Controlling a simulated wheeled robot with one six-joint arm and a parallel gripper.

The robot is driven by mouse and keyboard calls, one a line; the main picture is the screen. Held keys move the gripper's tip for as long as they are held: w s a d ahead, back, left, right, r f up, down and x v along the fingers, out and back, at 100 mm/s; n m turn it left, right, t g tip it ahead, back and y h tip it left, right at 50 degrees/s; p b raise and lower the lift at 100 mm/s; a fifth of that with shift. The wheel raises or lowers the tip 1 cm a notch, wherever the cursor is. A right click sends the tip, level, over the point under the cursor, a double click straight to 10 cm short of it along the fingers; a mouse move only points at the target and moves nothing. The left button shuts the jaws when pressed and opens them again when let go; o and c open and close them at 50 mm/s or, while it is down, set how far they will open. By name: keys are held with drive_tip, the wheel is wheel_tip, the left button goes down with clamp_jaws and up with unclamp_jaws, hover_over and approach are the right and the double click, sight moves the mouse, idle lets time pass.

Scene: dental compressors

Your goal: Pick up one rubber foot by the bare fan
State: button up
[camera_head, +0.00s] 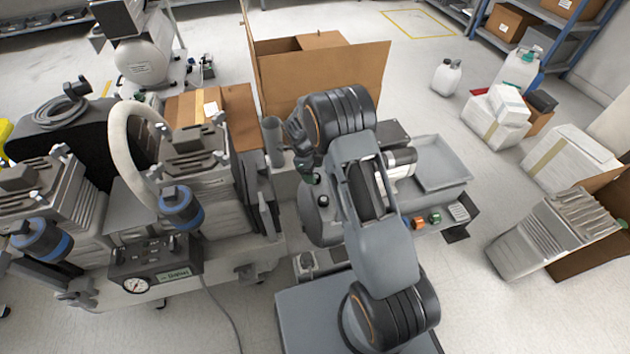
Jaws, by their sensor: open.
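My gripper (301,146) is a small dark shape at the end of my bent arm, left of the arm's upper joint. It is open, its fingers are hard to make out, and I see nothing held in it. It hangs above the bench area beside a grey upright cylinder (272,142). I cannot clearly make out a rubber foot or a bare fan. Small dark round pieces (323,201) lie just below my gripper, too small to identify. My arm hides part of the bench behind it.
Compressors with blue-banded filters (181,207) and a gauge box (155,266) stand left. An open cardboard box (330,72) stands behind. A grey tray (441,163), an orange piece (417,223) and a green piece (435,217) lie right.

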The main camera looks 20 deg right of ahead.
drive_tip(key=x, duration=0.2)
drive_tip(key=shift+f, duration=0.3)
drive_tip(key=shift+c, duration=0.2)
drive_tip(key=shift+r, duration=0.1)
drive_tip(key=c, duration=0.9)
drive_tip(key=shift+c, duration=0.2)
